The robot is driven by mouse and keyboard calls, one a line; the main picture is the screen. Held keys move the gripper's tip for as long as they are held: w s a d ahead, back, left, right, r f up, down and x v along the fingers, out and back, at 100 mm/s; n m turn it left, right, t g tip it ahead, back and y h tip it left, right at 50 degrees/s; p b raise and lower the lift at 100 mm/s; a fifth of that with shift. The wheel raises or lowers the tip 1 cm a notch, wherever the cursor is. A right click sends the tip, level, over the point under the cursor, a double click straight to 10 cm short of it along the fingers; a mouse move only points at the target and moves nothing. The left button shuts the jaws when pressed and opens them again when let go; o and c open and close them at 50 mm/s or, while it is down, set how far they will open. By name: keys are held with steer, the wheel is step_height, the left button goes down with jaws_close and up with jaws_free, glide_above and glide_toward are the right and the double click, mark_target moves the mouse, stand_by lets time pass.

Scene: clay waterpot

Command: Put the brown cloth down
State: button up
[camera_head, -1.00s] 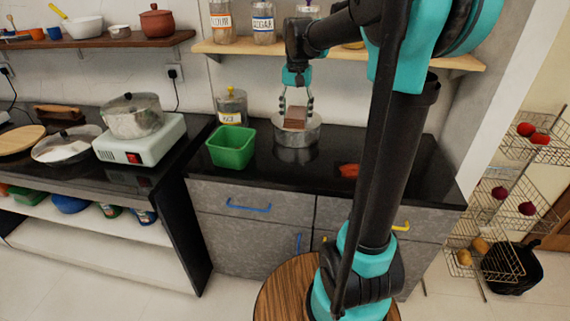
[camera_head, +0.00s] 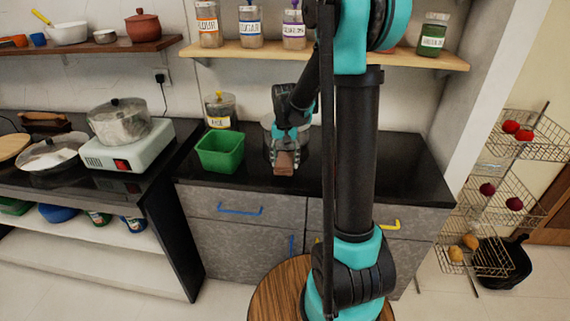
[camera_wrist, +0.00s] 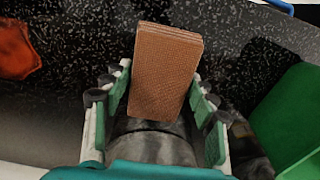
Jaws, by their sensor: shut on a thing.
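The brown cloth (camera_head: 284,163), a folded block with layered edges, is held between the fingers of my gripper (camera_head: 283,158), low over the black counter (camera_head: 235,180) near its front edge. The wrist view shows the cloth (camera_wrist: 167,72) upright between the green-padded fingers (camera_wrist: 160,115), with dark speckled counter beyond it. I cannot tell whether the cloth touches the counter.
A green tub (camera_head: 221,152) stands just left of my gripper. A steel pot (camera_head: 268,122) is behind it, mostly hidden by my arm. An orange-red item (camera_wrist: 15,50) lies on the counter in the wrist view. A rice jar (camera_head: 220,110) stands at the back.

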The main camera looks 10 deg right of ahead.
mark_target(285, 159)
steer(key=shift+f, duration=0.65)
steer(key=shift+f, duration=0.15)
steer(key=o, duration=1.2)
step_height(285, 159, up, 12)
steer(key=shift+f, duration=0.1)
steer(key=s+d+f+n+t, duration=0.1)
steer(key=s+d+f+t, duration=0.1)
steer(key=s+f, duration=0.4)
steer(key=s+d+f+n+t, duration=0.2)
steer(key=s+f, duration=0.3)
steer(key=s, duration=1.1)
steer(key=shift+f+n, duration=0.3)
steer(key=shift+f, duration=0.1)
